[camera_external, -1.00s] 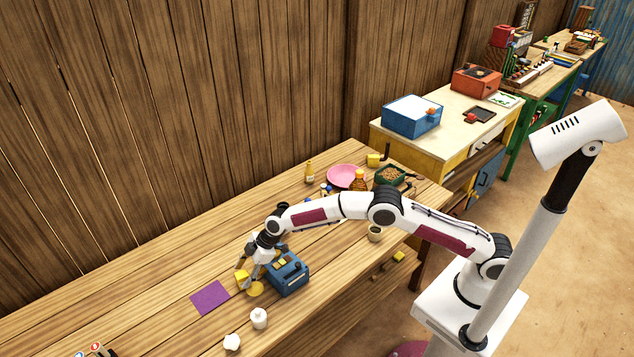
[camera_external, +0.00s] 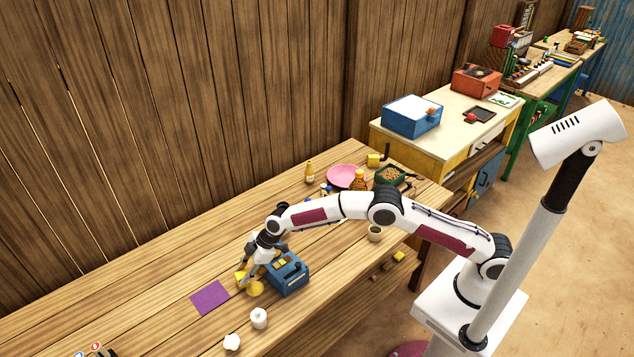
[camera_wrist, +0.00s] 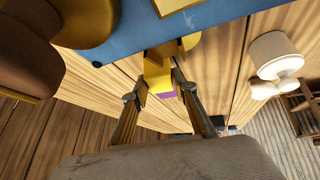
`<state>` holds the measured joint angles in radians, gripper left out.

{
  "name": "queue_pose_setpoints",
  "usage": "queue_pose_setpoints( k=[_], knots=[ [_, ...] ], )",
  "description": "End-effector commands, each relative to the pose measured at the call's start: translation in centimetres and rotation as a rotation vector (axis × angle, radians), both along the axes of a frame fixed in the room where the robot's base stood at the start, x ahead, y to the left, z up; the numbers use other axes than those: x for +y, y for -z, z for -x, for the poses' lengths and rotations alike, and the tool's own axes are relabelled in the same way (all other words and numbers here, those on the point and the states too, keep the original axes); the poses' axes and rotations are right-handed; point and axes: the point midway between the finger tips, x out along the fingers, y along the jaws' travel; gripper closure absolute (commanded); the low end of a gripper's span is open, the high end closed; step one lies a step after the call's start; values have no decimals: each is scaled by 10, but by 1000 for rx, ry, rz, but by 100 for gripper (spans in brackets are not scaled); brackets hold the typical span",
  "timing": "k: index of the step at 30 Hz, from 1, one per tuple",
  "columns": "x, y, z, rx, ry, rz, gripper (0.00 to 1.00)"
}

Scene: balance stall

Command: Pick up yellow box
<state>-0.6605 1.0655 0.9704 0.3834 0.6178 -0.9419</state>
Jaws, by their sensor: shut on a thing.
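The yellow box (camera_external: 240,277) is at my gripper (camera_external: 246,281), low over the wooden table beside the blue balance (camera_external: 288,273). In the wrist view the yellow box (camera_wrist: 158,68) sits between the two fingertips of my gripper (camera_wrist: 160,90), which are shut on it. In the external view the fingers partly cover the box. I cannot tell whether the box still touches the table. The balance's round yellow pan (camera_external: 255,289) is just right of the box.
A purple mat (camera_external: 210,298) lies left of the box. A white bottle (camera_external: 259,319) and a white lump (camera_external: 232,342) stand at the front. A pink plate (camera_external: 343,176), a green tray (camera_external: 390,176) and bottles stand at the back right. The left of the table is mostly clear.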

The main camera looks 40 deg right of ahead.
Motion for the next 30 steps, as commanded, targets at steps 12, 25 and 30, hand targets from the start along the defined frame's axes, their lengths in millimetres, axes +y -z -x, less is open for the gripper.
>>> queue_pose_setpoints(
  k=[12, 25, 30],
  knots=[
    [1, -43, -1, -4, 0, -3, 100],
    [0, -94, -1, -1, 0, -2, 100],
    [0, -99, 0, -1, 0, -1, 100]
  ],
)
